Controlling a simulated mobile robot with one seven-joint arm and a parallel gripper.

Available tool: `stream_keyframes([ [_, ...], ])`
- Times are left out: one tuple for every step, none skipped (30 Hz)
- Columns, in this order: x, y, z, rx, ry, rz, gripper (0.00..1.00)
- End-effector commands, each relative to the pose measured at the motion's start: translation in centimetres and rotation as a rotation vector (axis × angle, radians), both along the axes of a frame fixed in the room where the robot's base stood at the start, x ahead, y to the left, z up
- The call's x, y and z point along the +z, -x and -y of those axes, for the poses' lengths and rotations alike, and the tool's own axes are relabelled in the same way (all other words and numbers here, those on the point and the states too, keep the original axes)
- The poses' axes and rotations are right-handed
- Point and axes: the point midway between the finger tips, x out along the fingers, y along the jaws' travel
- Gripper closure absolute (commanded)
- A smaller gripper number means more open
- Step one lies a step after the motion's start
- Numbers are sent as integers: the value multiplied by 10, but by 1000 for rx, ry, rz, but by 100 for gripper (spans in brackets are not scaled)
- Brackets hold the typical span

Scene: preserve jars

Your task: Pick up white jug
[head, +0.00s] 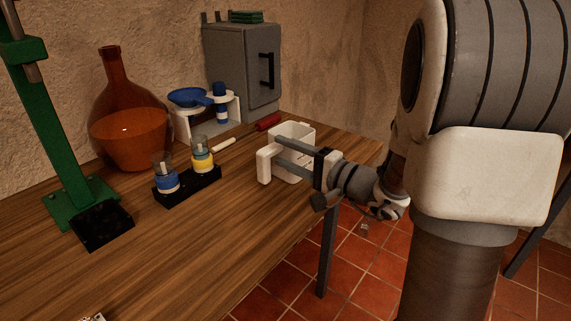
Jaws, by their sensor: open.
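The white jug (294,132) stands upright on the wooden table (215,245), near its right edge. Its open rim faces up, and its front is partly hidden by my gripper. A white block-like part at its left may be its handle, but I cannot tell for sure. My gripper (272,155) is open and comes in from the right, with its two grey fingers reaching across the front of the jug. I cannot tell whether the fingers touch the jug or whether part of it is between them.
A black tray (188,190) with two small jars stands left of the jug. A large amber bottle (130,130), a green stand (62,150), a white rack (212,122) with blue items and a grey cabinet (240,70) line the back. A red item (268,123) lies behind the jug.

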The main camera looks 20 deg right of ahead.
Motion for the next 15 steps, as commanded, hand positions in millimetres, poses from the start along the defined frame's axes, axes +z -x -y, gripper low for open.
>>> stream_keyframes([
  [-3,-7,-5,3,-1,1,45],
  [-2,-11,-8,3,0,0,45],
  [-2,-15,-10,2,0,0,45],
  [-2,-18,-12,2,-1,0,45],
  [-2,-20,-14,2,-1,-1,45],
  [-2,-22,-15,1,-1,-1,45],
  [-1,-23,-16,1,-1,-1,45],
  [-1,-24,-16,1,-1,-1,45],
  [-1,-24,-16,0,-1,-1,45],
  [-1,-24,-16,0,-1,-1,45],
  [-1,-24,-16,-1,-1,-1,45],
  [-1,-24,-16,-1,-1,-1,45],
  [-1,-24,-16,-1,-1,-1,45],
  [-1,-24,-16,-1,-1,-1,47],
  [-1,-23,-16,-1,-1,-1,54],
])
